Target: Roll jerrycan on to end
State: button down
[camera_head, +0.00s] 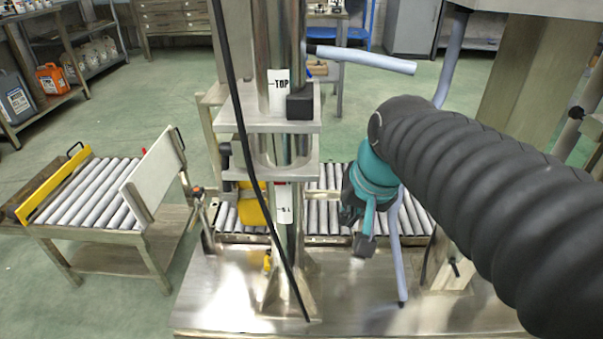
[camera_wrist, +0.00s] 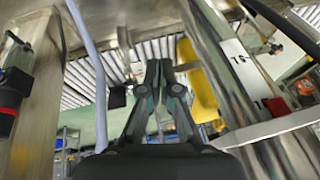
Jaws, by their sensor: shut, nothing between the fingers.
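A yellow jerrycan (camera_head: 252,206) stands on the roller conveyor (camera_head: 325,212), partly hidden behind the steel column. In the wrist view the yellow jerrycan (camera_wrist: 200,88) shows to the right of the fingers, partly covered by the column. My gripper (camera_head: 364,246) is to the right of the column, in front of or above the rollers, and apart from the jerrycan. In the wrist view my gripper (camera_wrist: 158,70) has its fingers together with nothing between them.
The steel column (camera_head: 268,140) with its clamp plates stands between the jerrycan and my view. A black cable hangs across it. A pale hanging rod (camera_head: 397,245) is close beside my gripper. At left is a separate roller table (camera_head: 85,195) with an upright board (camera_head: 153,178) and yellow end bar (camera_head: 50,187).

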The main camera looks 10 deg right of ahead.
jog(key=shift+w+d+f+m+g+y+b, duration=0.7)
jog(key=shift+w+m, duration=1.45)
jog(key=shift+w, duration=3.25)
jog(key=shift+w+d+f+m+g+y+b, duration=0.7)
jog(key=shift+w+m, duration=1.45)
jog(key=shift+w, duration=3.25)
jog(key=w+d+f+m+y+b, duration=0.1)
jog(key=w+d+f+m+y, duration=0.1)
jog(key=w+d+f+m, duration=0.2)
jog(key=w+d+f+m+y+b, duration=0.1)
jog(key=w+d+f+m+y, duration=0.2)
jog(key=w+f, duration=0.8)
jog(key=shift+w+d+f+m, duration=0.25)
jog(key=shift+w+d+m, duration=0.25)
jog(key=shift+w+d, duration=0.3)
